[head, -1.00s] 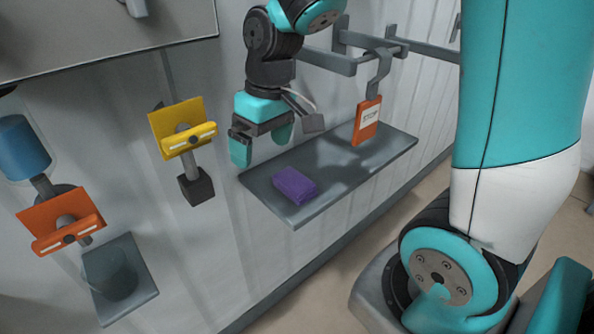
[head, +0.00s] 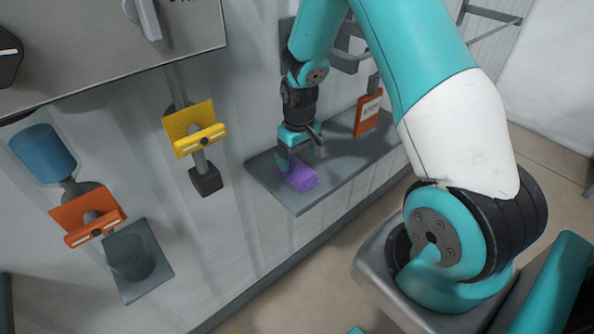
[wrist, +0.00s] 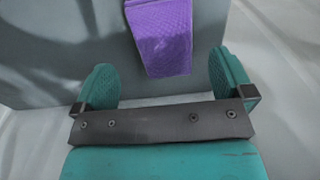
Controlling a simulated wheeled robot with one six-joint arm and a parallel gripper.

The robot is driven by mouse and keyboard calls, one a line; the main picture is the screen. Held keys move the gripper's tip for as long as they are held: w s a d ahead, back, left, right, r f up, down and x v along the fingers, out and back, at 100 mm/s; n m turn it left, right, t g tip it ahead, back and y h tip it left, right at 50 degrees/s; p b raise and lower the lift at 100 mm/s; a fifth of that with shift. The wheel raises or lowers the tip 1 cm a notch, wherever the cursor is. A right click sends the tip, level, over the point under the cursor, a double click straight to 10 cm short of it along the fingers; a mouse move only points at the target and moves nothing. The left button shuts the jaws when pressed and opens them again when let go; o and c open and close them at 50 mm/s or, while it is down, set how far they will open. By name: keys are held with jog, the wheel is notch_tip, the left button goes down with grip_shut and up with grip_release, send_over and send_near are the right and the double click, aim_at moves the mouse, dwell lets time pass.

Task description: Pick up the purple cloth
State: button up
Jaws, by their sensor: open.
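The purple cloth (head: 300,178) is a small folded block lying on the grey shelf (head: 300,203). In the wrist view the cloth (wrist: 163,38) has a quilted texture and lies at the top, ahead of the fingers and between their lines. My gripper (head: 290,165) is close above the cloth in the head view and partly hides its far end. In the wrist view my gripper (wrist: 165,80) has its two teal fingers wide apart with nothing between them. Whether a finger touches the cloth cannot be told.
An orange tag (head: 368,112) hangs from a hook over the shelf's far end. To the left are a yellow holder (head: 192,130), an orange holder (head: 88,214), a blue cylinder (head: 43,153) and a glass (head: 130,258) on a small grey shelf.

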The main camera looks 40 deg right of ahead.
aim_at(297, 169)
jog(key=shift+a+f+p, duration=0.15)
jog(key=shift+f+p, duration=0.45)
jog(key=shift+f, duration=0.8)
jog(key=shift+a+f+p, duration=0.1)
jog(key=shift+f+p, duration=0.45)
jog(key=shift+f, duration=0.8)
jog(key=c, duration=1)
